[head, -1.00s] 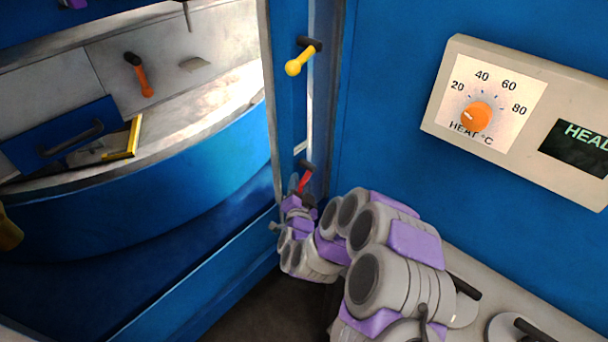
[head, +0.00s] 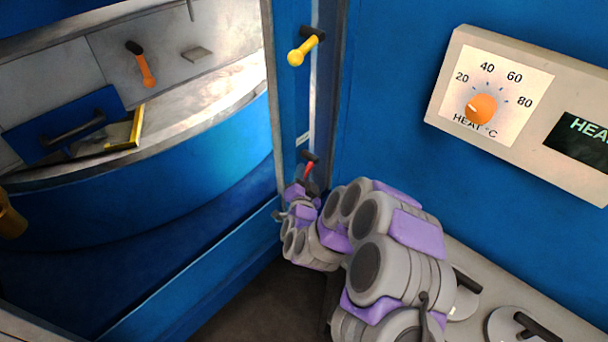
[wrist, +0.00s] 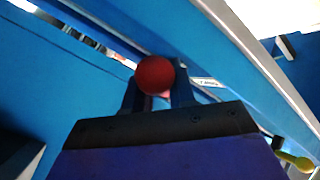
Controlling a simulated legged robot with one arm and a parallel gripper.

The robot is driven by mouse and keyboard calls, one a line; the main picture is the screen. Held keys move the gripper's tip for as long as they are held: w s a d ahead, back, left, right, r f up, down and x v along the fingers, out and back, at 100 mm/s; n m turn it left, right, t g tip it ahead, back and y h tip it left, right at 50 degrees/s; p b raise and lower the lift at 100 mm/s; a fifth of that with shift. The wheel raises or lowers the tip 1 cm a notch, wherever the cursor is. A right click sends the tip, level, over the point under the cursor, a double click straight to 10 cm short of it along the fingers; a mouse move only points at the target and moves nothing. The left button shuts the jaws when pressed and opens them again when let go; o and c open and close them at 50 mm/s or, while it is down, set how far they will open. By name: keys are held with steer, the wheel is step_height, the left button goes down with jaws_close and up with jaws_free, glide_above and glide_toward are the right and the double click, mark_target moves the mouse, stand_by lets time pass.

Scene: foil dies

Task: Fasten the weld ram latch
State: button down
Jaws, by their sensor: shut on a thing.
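A red-handled latch (head: 309,170) with a dark pivot is on the blue upright frame, above my gripper (head: 308,188) in the head view. In the wrist view its round red knob (wrist: 155,76) sits between the two dark fingers of my gripper (wrist: 157,98), which are shut on it. My fingers partly hide the handle below the knob. A small white label (wrist: 207,82) is beside it, too small to read. I cannot tell from the lettering whether this is the weld ram latch.
A yellow-handled latch (head: 303,51) is higher on the same frame. An orange lever (head: 146,70) and a blue drawer-like block (head: 60,128) are inside the opening at left. A heat panel (head: 455,88) with an orange dial is on the right wall.

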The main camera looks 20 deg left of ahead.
steer(key=shift+s+a+r, duration=0.1)
stand_by(0.3)
steer(key=shift+s+r+m+g, duration=0.15)
steer(key=shift+r+m+g, duration=0.4)
steer(key=shift+g, duration=0.25)
steer(key=shift+s+a+m+g+p, duration=0.1)
steer(key=shift+m+g+p, duration=0.2)
steer(key=shift+p, duration=0.1)
steer(key=shift+f, duration=0.1)
steer(key=c, duration=1)
jaws_free()
steer(key=shift+a, duration=0.1)
steer(key=shift+c, duration=0.2)
